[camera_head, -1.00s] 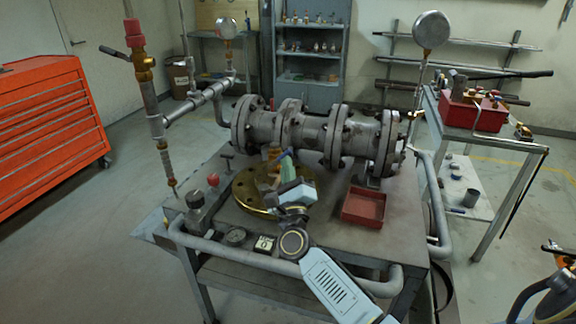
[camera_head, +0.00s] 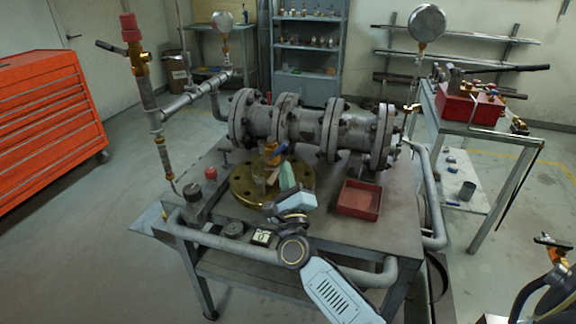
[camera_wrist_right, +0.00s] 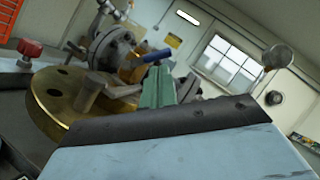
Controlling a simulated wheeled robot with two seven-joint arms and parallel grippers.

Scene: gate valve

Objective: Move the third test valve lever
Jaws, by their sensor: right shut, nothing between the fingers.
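A brass valve (camera_head: 270,152) with a blue lever (camera_head: 279,151) stands by the near side of the grey flanged pipe, behind the brass flange (camera_head: 243,190). The blue lever (camera_wrist_right: 157,57) also shows in the right wrist view, beyond the fingers. No label shows which lever is the third test valve's. My right gripper (camera_head: 287,172) is shut and empty, just in front of the blue lever; contact cannot be told. My left gripper is not in view.
The grey bench (camera_head: 320,236) carries the flanged pipe (camera_head: 307,128), a red tray (camera_head: 359,199) right of my arm and a red knob (camera_head: 211,173) at left. A pipe rail (camera_head: 352,276) runs along its front. A side table with a red toolbox (camera_head: 470,106) stands at right.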

